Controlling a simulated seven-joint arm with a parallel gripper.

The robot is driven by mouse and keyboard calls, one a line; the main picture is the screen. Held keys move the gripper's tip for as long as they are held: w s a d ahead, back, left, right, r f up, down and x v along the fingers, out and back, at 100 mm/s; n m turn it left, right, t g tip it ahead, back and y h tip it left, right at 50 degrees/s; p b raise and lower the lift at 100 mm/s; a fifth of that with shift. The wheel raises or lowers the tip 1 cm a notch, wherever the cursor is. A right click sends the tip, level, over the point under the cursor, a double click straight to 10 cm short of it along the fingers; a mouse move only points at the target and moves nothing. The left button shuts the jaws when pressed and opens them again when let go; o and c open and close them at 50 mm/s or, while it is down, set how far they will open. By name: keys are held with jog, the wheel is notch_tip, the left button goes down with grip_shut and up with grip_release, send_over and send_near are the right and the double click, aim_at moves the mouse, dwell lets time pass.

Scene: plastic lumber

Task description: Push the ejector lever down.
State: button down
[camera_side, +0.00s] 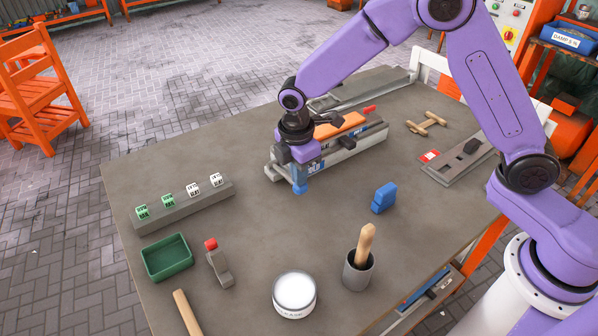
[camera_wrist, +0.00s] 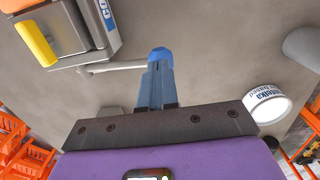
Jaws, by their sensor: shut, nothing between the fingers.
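My gripper (camera_side: 299,187) has its blue fingers together, pointing down at the near left end of the grey machine (camera_side: 352,150). In the wrist view the closed fingers (camera_wrist: 158,58) hold nothing. A thin light-grey rod (camera_wrist: 108,67), which looks like the ejector lever, runs from the machine toward the fingers. Its far end is hidden behind them, and I cannot tell whether they touch it. In the side view the gripper hides most of that end. A small grey piece with a red knob (camera_side: 211,244) stands apart at the front left.
A grey strip with several dice (camera_side: 185,205), a green tray (camera_side: 167,258), a white round tin (camera_side: 294,293), a cup with a wooden handle (camera_side: 358,272) and a blue block (camera_side: 384,198) stand around the machine. Bare table lies in front of the gripper.

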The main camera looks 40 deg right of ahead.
jog(key=shift+s+f, duration=0.25)
jog(key=shift+f, duration=0.3)
jog(key=shift+s+f, duration=0.25)
jog(key=shift+f, duration=0.25)
notch_tip(320, 180, up, 14)
jog(key=s, duration=0.2)
jog(key=s+d+m, duration=0.1)
jog(key=s+d, duration=0.4)
jog(key=s, duration=0.4)
jog(key=s+d+m, duration=0.2)
jog(key=s+d, duration=0.3)
jog(key=s, duration=0.3)
jog(key=s+d+m+y, duration=0.1)
jog(key=s+d+m, duration=0.1)
jog(key=s+d, duration=0.3)
jog(key=s+f, duration=0.1)
jog(key=s, duration=0.3)
jog(key=shift+s+d, duration=0.3)
